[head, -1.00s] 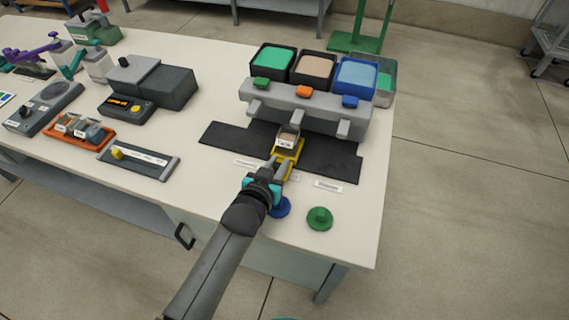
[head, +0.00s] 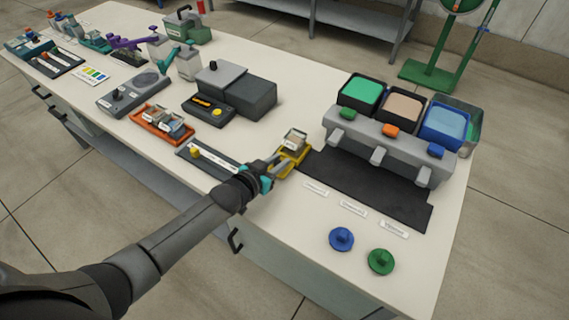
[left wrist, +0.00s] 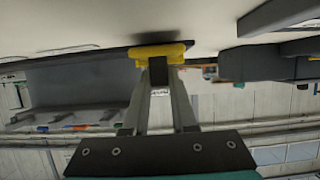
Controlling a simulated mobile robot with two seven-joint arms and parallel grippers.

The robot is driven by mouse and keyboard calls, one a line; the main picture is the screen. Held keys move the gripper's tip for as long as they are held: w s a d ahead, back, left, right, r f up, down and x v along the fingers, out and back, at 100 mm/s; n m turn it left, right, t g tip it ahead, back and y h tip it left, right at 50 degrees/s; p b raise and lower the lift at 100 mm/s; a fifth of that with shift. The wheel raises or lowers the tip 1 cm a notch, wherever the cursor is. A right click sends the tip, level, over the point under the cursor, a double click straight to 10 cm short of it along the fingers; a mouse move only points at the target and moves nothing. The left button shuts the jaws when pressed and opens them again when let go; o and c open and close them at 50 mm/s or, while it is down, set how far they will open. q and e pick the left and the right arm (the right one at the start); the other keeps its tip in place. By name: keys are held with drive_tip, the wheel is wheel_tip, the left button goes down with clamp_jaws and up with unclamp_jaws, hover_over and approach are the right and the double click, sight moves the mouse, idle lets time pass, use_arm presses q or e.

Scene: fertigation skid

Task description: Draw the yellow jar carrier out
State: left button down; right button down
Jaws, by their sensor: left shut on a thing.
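The yellow jar carrier (head: 292,158) is at the left end of the dark mat, in front and to the left of the dispenser's spouts. It holds a small labelled jar (head: 294,141) with beige contents, which looks upright. My left gripper (head: 276,170) is shut on the carrier's near side. In the left wrist view the yellow carrier (left wrist: 160,50) shows between and beyond the fingertips (left wrist: 158,78); the jar is mostly hidden there. I cannot tell whether the carrier touches the table. My right gripper is not in view.
The grey dispenser (head: 385,147) with green, beige and blue hoppers stands behind the dark mat (head: 365,188). A slide-scale plate (head: 208,163) lies close to the left. Blue (head: 341,239) and green (head: 381,261) knobbed discs sit near the front. An orange tray (head: 162,126) holds jars.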

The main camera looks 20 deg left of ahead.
use_arm(q)
drive_tip(key=shift+a, duration=0.25)
drive_tip(key=shift+w, duration=0.1)
drive_tip(key=c, duration=0.7)
unclamp_jaws()
drive_tip(key=shift+a, duration=0.1)
drive_tip(key=shift+s+r, duration=0.1)
drive_tip(key=shift+s, duration=0.3)
drive_tip(key=p+v, duration=0.4)
drive_tip(key=v, duration=1)
drive_tip(key=shift+s+a+r, duration=0.1)
drive_tip(key=shift+r, duration=0.1)
